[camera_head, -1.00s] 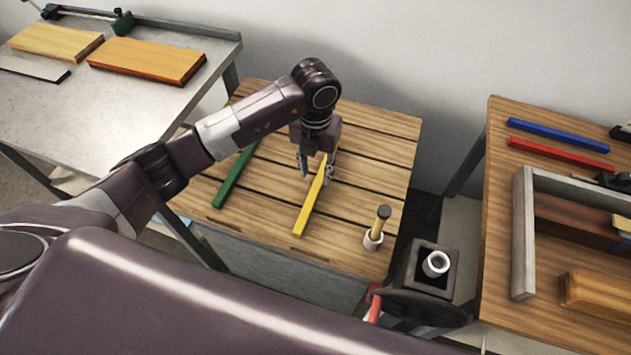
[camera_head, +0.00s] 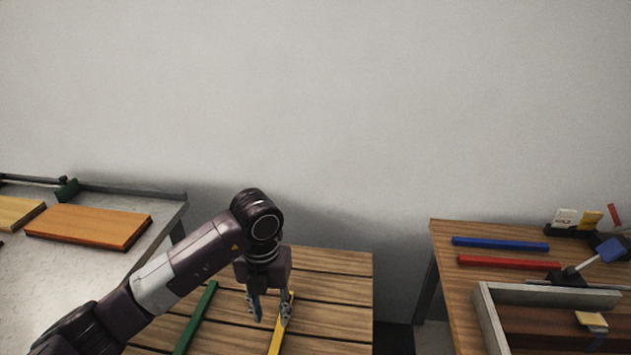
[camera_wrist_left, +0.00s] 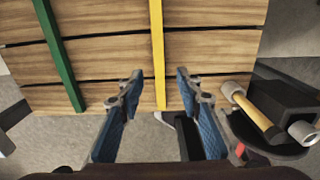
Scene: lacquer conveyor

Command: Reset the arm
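My left gripper (camera_head: 270,309) hangs over the slatted wooden table (camera_head: 335,262) in the head view, with its fingers pointing down. In the left wrist view its fingers (camera_wrist_left: 158,95) stand wide apart with nothing held between them. A yellow bar (camera_head: 280,330) lies on the slats by the gripper; in the wrist view the yellow bar (camera_wrist_left: 157,50) runs toward the gap between the fingers. A green bar (camera_head: 197,318) lies to its left, also seen in the wrist view (camera_wrist_left: 56,50). My right gripper is not in view.
At left, a grey metal table (camera_head: 60,285) bears an orange-brown board (camera_head: 88,224). At right, a wooden table (camera_head: 450,300) holds a blue bar (camera_head: 500,243), a red bar (camera_head: 508,262) and a grey-framed tray (camera_head: 488,320). A wooden-handled tool (camera_wrist_left: 252,110) shows at right in the wrist view.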

